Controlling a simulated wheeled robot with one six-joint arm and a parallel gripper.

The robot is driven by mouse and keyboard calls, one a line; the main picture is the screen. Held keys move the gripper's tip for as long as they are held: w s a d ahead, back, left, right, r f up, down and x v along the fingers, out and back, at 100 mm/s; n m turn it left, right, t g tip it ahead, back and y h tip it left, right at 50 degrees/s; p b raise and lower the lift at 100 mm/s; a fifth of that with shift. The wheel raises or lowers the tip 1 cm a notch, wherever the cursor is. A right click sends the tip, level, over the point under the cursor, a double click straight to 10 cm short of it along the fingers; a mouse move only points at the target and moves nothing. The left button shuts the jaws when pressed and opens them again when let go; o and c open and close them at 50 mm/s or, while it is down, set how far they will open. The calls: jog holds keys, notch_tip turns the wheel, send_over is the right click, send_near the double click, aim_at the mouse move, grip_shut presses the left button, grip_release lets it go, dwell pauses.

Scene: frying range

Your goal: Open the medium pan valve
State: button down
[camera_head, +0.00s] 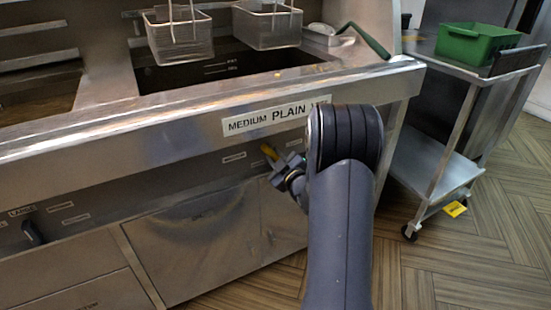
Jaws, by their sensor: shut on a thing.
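My gripper (276,163) is at this handle, seen small and partly behind my arm. It is shut on the handle, whose yellow end shows at the upper left of the jaws. The handle looks tilted. The fingertips' exact contact is too small to make out.
Two wire baskets (180,38) (268,24) hang over the pan above. A dark knob (33,233) is on the panel at far left. A steel trolley (440,165) with a green tub (477,44) stands at right.

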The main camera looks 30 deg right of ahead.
jog(key=m, duration=0.3)
jog(key=shift+m, duration=2.3)
jog(key=c, duration=1.3)
grip_release()
jog(key=s, duration=0.7)
jog(key=s+p, duration=0.1)
jog(key=s, duration=0.2)
jog(key=shift+s+d, duration=0.25)
jog(key=shift+s, duration=0.15)
jog(key=shift+w, duration=0.1)
